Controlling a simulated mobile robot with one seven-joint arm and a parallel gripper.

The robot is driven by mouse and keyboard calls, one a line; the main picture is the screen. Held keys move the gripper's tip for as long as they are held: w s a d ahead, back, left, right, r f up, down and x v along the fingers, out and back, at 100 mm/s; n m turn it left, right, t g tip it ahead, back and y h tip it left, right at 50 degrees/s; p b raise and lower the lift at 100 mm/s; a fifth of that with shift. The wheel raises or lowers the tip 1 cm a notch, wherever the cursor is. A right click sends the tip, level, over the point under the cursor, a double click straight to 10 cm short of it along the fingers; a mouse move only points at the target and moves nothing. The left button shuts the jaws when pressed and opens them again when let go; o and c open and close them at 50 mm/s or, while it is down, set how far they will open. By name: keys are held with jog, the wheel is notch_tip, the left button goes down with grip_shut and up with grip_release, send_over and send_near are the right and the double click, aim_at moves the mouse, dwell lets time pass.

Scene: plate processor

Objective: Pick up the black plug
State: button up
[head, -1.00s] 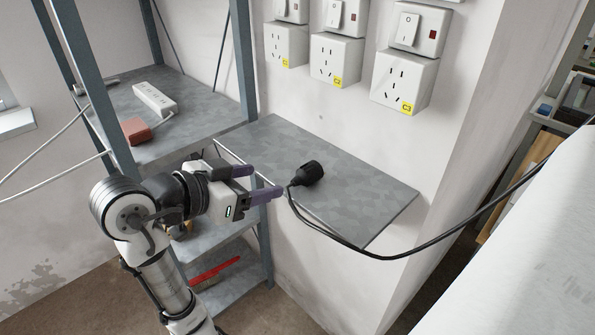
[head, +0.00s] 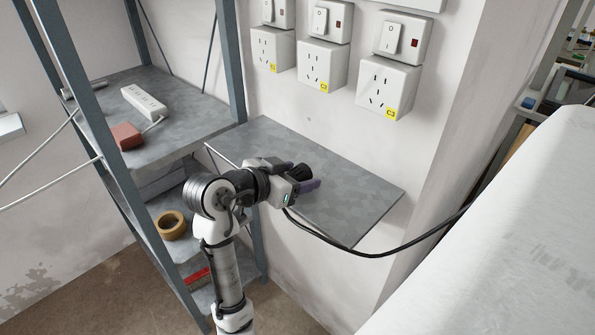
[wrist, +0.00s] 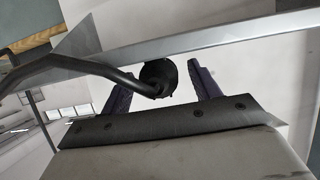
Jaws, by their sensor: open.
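The black plug (head: 301,171) is on the grey wall shelf (head: 345,205), partly hidden behind my gripper (head: 299,176) in the head view. In the wrist view the plug (wrist: 158,77) shows between the two purple fingers of my gripper (wrist: 163,82), with clear gaps on both sides. My gripper is open and around or just short of the plug; I cannot tell its exact depth. The black cable (head: 380,253) leaves the plug, hangs over the shelf's front edge and runs off to the right. In the wrist view the cable (wrist: 70,65) crosses to the left.
Wall sockets (head: 384,87) with switches are above the shelf. A metal rack (head: 190,105) on the left holds a white power strip (head: 143,102), a red-brown block (head: 126,136) and a tape roll (head: 172,225). A white surface (head: 500,225) fills the right side.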

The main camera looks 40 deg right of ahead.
jog(key=shift+d+f, duration=0.15)
jog(key=shift+d, duration=0.1)
jog(key=c, duration=1.1)
